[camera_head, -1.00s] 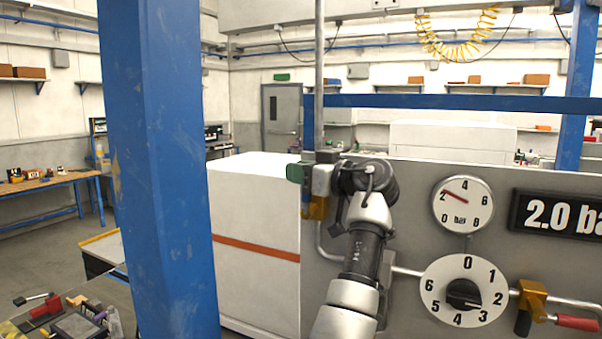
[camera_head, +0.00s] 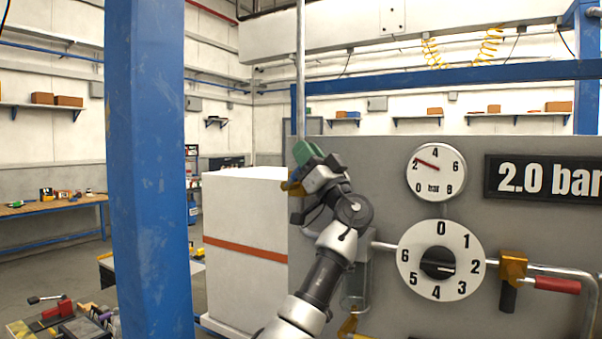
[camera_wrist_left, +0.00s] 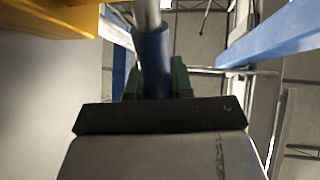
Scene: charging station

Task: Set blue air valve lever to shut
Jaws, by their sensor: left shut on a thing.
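My left gripper (camera_head: 303,152) reaches up to the left edge of the grey panel, its green fingertips at the vertical pipe. In the left wrist view a blue lever sleeve (camera_wrist_left: 152,50) on a metal rod runs between the green fingers, and the gripper is shut on it. The blue lever cannot be made out in the head view, where the gripper covers it. A yellow valve body (camera_head: 292,187) shows partly beside the gripper; a yellow block (camera_wrist_left: 45,15) fills the top left of the wrist view. My right gripper is in neither view.
The panel (camera_head: 390,205) carries a gauge (camera_head: 436,172) near 2, a "2.0 bar" display (camera_head: 548,178), a numbered dial (camera_head: 440,260) and a valve with a red handle (camera_head: 557,285). A blue post (camera_head: 150,190) stands left; a white cabinet (camera_head: 245,215) stands behind the panel.

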